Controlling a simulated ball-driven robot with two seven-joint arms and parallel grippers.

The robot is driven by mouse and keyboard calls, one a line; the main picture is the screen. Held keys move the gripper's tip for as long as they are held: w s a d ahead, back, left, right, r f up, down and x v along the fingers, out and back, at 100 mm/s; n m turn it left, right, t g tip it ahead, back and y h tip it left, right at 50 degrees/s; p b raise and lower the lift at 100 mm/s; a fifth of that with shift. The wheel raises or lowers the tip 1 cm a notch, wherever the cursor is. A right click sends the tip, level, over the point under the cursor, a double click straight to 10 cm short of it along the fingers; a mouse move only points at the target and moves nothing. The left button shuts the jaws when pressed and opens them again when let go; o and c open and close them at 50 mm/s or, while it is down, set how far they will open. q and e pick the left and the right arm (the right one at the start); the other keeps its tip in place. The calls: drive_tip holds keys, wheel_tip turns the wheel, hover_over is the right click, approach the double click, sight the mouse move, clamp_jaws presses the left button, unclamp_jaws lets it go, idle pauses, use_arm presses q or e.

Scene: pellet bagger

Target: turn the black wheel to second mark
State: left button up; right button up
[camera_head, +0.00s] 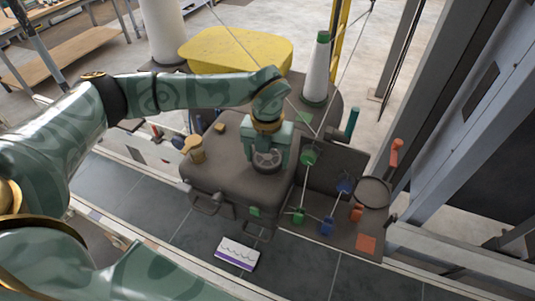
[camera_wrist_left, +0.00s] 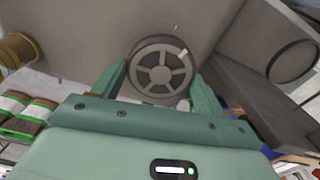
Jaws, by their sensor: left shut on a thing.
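The black wheel (camera_wrist_left: 158,68) is a dark spoked disc with a raised rim, with a small white mark on its upper right rim in the left wrist view. It sits on top of the grey-brown machine housing (camera_head: 225,185), and in the head view the wheel (camera_head: 267,161) shows below my left gripper. My left gripper (camera_head: 266,148) points down over it, shut on the wheel. In the left wrist view, the two green fingers of the gripper (camera_wrist_left: 160,82) stand on either side of the rim. My right gripper is not in view.
A tan knob (camera_head: 195,150) stands left of the wheel. Right of the housing are green, blue and orange levers (camera_head: 343,186) and a round ring (camera_head: 372,192). A green-topped white cone (camera_head: 317,70) and a yellow block (camera_head: 235,48) stand behind. A white card (camera_head: 237,253) lies in front.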

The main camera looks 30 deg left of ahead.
use_arm(q)
drive_tip(key=m, duration=0.4)
drive_tip(key=shift+a+m, duration=0.1)
drive_tip(key=shift+m, duration=0.2)
drive_tip(key=m, duration=0.5)
drive_tip(key=shift+w+a+r+p, duration=0.1)
drive_tip(key=shift+w+p, duration=0.05)
drive_tip(key=shift+p, duration=0.25)
drive_tip(key=m, duration=0.6)
drive_tip(key=shift+p, duration=0.4)
drive_tip(key=shift+w+m+p, duration=0.15)
drive_tip(key=shift+m+p, duration=0.25)
drive_tip(key=shift+m, duration=1.8)
drive_tip(key=o, duration=1)
drive_tip(key=shift+a, duration=0.1)
